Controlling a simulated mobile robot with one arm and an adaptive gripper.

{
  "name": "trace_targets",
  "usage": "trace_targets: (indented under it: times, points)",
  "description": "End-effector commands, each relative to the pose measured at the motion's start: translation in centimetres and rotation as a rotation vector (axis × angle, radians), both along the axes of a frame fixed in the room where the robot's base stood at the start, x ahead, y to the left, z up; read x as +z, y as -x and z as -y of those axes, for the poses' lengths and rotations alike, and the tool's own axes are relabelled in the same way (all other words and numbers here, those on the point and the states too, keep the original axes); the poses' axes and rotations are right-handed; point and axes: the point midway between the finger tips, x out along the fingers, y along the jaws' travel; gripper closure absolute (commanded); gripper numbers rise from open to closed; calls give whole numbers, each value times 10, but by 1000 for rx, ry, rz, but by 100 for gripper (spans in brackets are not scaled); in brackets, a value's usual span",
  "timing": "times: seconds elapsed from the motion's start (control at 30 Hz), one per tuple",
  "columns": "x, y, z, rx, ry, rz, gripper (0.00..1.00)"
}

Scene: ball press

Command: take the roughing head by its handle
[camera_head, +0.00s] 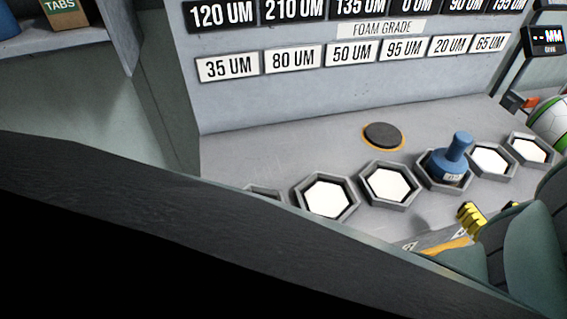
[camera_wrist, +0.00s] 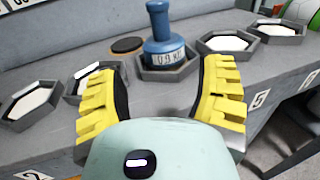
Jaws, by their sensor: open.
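A blue piece with a round base and an upright knobbed handle (camera_head: 459,146) stands in a grey hexagonal tray (camera_head: 431,184) on the bench. It is the only handled piece I see, and I take it for the roughing head; the label on its base is too small to read surely. In the wrist view the blue piece (camera_wrist: 159,24) stands upright, beyond and between my gripper's fingertips (camera_wrist: 161,75). My gripper's yellow fingers are spread wide, empty and apart from it. In the head view the yellow fingers show in front of the tray, partly hidden by my arm.
Several hexagonal trays with white insides, such as this one (camera_head: 327,196), line the bench on both sides. A dark disc (camera_head: 383,134) with an orange rim lies behind the row. A grey wall with grade labels (camera_head: 375,52) rises behind. A green-white ball (camera_head: 551,122) is at right.

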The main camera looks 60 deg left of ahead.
Motion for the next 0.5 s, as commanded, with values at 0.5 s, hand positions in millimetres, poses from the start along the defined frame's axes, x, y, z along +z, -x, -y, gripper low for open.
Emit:
trace_targets:
  times: [0.5]
  points:
    - [3, -41, -69, 30, -16, 4, 31]
